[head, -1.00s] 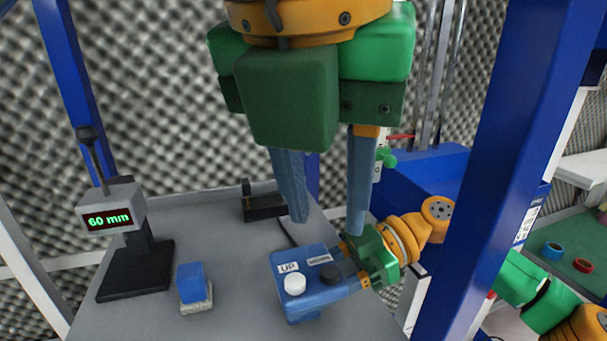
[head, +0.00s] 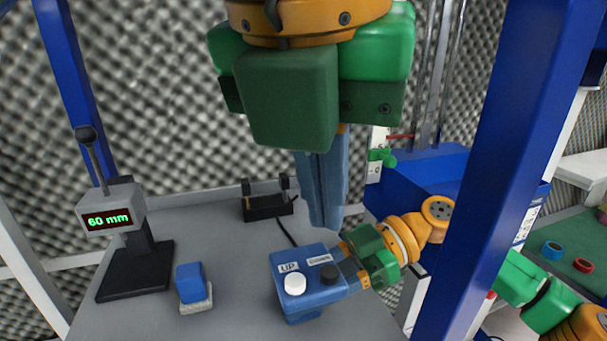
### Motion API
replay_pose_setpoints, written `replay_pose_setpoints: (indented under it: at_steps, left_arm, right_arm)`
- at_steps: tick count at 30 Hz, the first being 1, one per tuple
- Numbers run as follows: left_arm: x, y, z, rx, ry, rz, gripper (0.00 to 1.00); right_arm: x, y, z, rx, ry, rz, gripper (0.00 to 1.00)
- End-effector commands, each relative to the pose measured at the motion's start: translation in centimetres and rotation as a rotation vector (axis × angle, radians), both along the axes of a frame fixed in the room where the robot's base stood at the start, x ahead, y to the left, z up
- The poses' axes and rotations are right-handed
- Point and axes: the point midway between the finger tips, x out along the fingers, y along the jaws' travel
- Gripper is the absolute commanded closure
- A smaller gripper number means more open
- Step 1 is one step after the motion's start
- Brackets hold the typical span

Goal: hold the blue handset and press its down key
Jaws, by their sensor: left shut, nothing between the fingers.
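My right gripper (head: 352,274) comes in from the right and is shut on the handset's right end. The handset appears to be held just above the grey table top. My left gripper (head: 326,226) hangs from above with its two blue fingers together and nothing between them. Its tips are above and behind the down key in the picture, apart from it.
A display on a stand (head: 108,220) reads 60 mm at the left. A blue block with a pale base (head: 192,286) lies on the grey table (head: 232,250). A black cradle (head: 267,207) stands at the back, with a cable. A blue post (head: 500,170) rises at the right.

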Motion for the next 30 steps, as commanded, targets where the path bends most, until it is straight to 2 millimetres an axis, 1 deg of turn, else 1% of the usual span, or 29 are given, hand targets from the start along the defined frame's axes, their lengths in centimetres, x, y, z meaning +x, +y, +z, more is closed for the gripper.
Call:
replay_pose_setpoints:
  at_steps: [26,28,29,30]
  left_arm:
    - [0.0,0.0,0.0,0.000,0.000,-0.001,1.00]
    - [0.2,0.0,-0.4,0.015,0.002,-0.043,1.00]
    - [0.3,0.1,-0.7,0.030,0.002,-0.088,1.00]
    - [0.7,0.1,-1.2,0.054,-0.008,-0.173,1.00]
  right_arm:
    - [0.0,0.0,0.0,0.001,0.000,0.000,1.00]
    - [0.0,0.0,0.0,0.001,0.000,0.000,1.00]
    - [0.0,0.0,0.0,0.001,0.000,0.000,1.00]
    - [0.0,0.0,0.0,0.001,0.000,0.000,1.00]
